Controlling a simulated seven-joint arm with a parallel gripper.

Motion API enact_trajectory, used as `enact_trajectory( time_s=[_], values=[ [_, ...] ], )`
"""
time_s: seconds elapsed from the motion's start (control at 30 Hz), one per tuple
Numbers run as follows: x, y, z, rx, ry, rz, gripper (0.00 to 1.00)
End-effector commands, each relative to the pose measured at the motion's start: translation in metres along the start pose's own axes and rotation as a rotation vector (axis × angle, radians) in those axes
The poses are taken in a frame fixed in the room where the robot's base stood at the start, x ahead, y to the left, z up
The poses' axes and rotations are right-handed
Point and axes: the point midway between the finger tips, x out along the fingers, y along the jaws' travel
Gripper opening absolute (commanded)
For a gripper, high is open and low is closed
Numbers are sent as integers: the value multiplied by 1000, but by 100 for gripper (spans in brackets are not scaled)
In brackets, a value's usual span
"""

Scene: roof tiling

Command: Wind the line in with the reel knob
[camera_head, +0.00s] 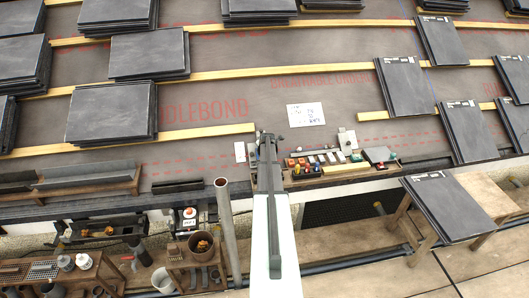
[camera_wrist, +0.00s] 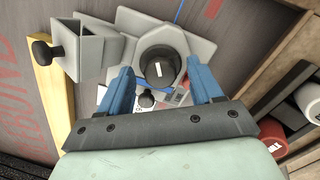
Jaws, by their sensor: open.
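In the wrist view, a grey metal housing holds a round dark reel (camera_wrist: 158,65) with a small white mark. A small black ball knob (camera_wrist: 147,101) shows just below it. My gripper (camera_wrist: 162,80) is open, with one blue finger on each side of the reel's lower part and the ball knob between them. Nothing is visibly gripped, and I cannot tell whether a finger touches the housing. In the head view, my gripper (camera_head: 266,137) is at the roof's lower edge; my arm mostly hides the reel there. A thin blue line (camera_wrist: 178,12) runs up from the housing.
A grey bracket with a black knob (camera_wrist: 41,52) stands left of the reel. Red and dark cylinders (camera_wrist: 273,133) lie at the right. In the head view, a tray of small coloured parts (camera_head: 325,164) is right of my gripper, and an upright pipe (camera_head: 227,225) stands at left.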

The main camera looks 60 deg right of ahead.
Motion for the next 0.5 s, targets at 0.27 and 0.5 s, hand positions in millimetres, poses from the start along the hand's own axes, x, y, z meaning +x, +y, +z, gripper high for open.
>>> enact_trajectory(
  time_s=[0.27, 0.5],
  values=[
    [0, 0, 0, 0, 0, 0, 46],
    [0, 0, 0, 0, 0, 0, 23]
  ],
)
